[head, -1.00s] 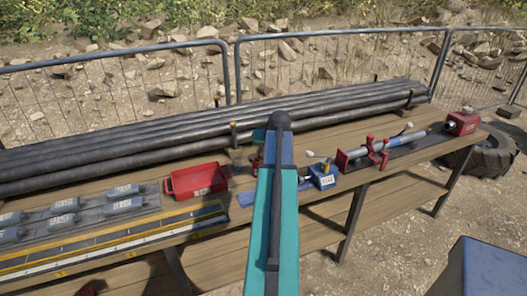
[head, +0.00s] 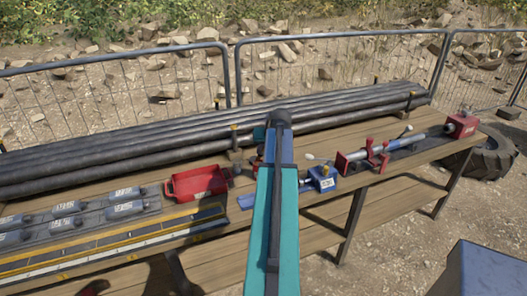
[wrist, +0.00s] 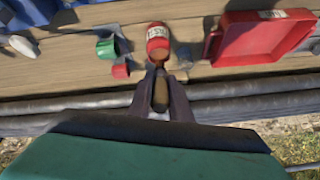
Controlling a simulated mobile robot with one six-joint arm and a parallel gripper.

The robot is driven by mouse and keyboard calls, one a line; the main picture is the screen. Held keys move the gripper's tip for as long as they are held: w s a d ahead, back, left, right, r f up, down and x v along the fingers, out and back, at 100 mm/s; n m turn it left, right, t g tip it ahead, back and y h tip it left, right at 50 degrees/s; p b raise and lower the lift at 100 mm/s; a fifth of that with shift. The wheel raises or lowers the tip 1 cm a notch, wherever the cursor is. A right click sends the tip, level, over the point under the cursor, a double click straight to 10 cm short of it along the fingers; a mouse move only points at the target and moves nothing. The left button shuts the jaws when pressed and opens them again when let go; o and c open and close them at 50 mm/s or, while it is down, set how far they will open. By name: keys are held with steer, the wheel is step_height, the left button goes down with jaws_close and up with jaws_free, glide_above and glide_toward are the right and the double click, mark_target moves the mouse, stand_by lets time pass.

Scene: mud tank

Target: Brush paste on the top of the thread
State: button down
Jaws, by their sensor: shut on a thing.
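My gripper (wrist: 160,92) is shut on the brown handle of a brush (wrist: 160,97) in the wrist view. The brush points at a red tin with a white label (wrist: 157,37); its bristles cannot be made out, and I cannot tell whether they are inside the tin. In the head view my arm hides the gripper, brush and tin. A grey rod (head: 407,143) lies across the red clamp (head: 376,157) at the right of the bench. No thread can be made out on it at this size.
A red tray (head: 197,182) stands left of my arm, and a blue block (head: 322,178) right of it. Long dark pipes (head: 120,150) lie along the bench's back. A green ring (wrist: 107,48) and small red ring (wrist: 121,71) lie near the tin. A red machine (head: 462,125) stands far right.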

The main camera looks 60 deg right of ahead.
steer(key=shift+r+p, duration=1.1)
steer(key=shift+r, duration=1.2)
steer(key=w+a+r+n+t+y+b, duration=0.1)
steer(key=w+a+n, duration=0.2)
steer(key=w+a, duration=1)
steer(key=w+a+n+y+b, duration=0.2)
steer(key=w+a, duration=0.7)
steer(key=a, duration=0.8)
steer(key=w+a+n+y+b, duration=0.1)
steer(key=a+n, duration=0.2)
steer(key=a, duration=1.5)
steer(key=w+a+r+n+y+b, duration=0.1)
steer(key=w+a+n+y, duration=0.1)
steer(key=a, duration=1.6)
steer(key=shift+w+n, duration=0.15)
steer(key=shift+n, duration=0.25)
